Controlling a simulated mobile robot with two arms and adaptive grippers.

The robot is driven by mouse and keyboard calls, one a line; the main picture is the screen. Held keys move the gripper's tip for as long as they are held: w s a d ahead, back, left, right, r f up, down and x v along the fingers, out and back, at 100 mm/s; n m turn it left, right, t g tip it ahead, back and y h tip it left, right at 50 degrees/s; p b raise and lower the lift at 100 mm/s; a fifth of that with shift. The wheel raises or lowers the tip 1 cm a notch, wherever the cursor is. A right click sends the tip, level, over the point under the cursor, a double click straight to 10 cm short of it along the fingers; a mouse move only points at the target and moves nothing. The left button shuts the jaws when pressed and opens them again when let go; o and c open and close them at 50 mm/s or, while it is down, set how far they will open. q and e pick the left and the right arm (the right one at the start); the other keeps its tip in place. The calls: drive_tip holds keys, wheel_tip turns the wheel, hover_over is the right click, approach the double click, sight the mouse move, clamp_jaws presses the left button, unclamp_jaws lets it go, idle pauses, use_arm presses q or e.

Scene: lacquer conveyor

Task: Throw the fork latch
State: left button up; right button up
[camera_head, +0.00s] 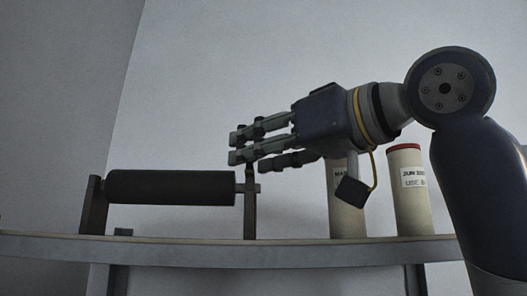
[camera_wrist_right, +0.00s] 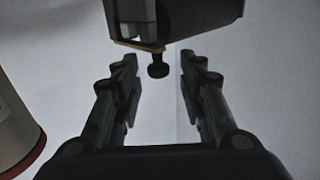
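In the head view a dark roller (camera_head: 170,187) lies level between two uprights on a shelf. The right upright (camera_head: 250,215) holds its shaft end, and its top reaches up to my right gripper (camera_head: 243,146). In the right wrist view a dark block (camera_wrist_right: 190,18) with a brass-coloured edge and a black knob (camera_wrist_right: 157,70), seemingly the fork latch, shows at the top. My right gripper also shows there (camera_wrist_right: 157,78), open, with the knob in the gap between its fingers. Whether a finger touches it I cannot tell. My left gripper is out of view.
Two pale canisters stand on the shelf (camera_head: 290,252) at right: one (camera_head: 347,210) partly behind my right gripper, one with a red rim (camera_head: 408,195) near my forearm. A red-rimmed canister (camera_wrist_right: 12,125) shows at left in the right wrist view. The space above the roller is clear.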

drive_tip(key=v, duration=1.2)
